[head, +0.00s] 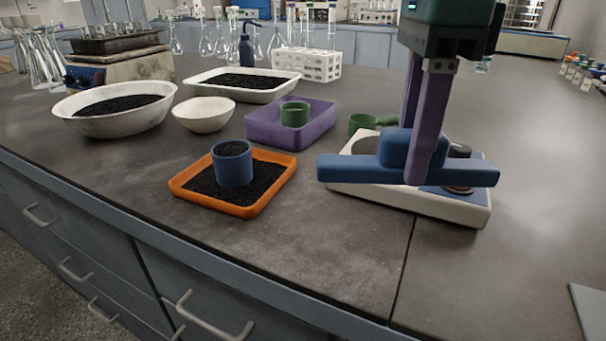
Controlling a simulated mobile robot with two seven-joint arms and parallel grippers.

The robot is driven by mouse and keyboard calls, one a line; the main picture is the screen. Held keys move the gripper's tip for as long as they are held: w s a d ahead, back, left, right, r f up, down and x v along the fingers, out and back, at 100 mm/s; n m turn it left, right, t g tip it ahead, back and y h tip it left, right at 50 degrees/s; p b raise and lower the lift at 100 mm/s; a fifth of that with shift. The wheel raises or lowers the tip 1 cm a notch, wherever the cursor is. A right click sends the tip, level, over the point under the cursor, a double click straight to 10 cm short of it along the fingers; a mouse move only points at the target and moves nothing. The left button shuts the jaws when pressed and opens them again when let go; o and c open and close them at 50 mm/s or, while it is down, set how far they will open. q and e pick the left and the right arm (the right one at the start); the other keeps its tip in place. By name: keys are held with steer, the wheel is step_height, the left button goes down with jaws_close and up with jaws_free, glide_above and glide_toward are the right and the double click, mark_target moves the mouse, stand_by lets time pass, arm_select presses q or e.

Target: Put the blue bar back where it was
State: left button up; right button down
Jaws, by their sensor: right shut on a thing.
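The blue bar (345,170), with a raised block in its middle, is in my right gripper (414,158). The purple fingers are shut on the raised block from either side. The bar lies roughly level across the front of the white shaker base (410,202), over its blue plate, and hides much of it. I cannot tell whether the bar touches the shaker. A dark knob with a brown base (459,180) shows behind the bar's right part. My left gripper is not in view.
An orange tray (243,211) of black grains holds a blue cup (232,163). White bowls (70,122) (205,114) stand left.

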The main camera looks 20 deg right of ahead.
mark_target(389, 255)
step_height(389, 255, down, 10)
steer(key=shift+f+b, duration=0.15)
steer(key=shift+b, duration=0.45)
steer(key=shift+f, duration=0.1)
steer(key=c, duration=0.6)
jaws_free()
steer(key=shift+r, duration=0.45)
step_height(389, 255, up, 12)
steer(key=shift+f+p, duration=0.25)
steer(key=shift+p, duration=0.55)
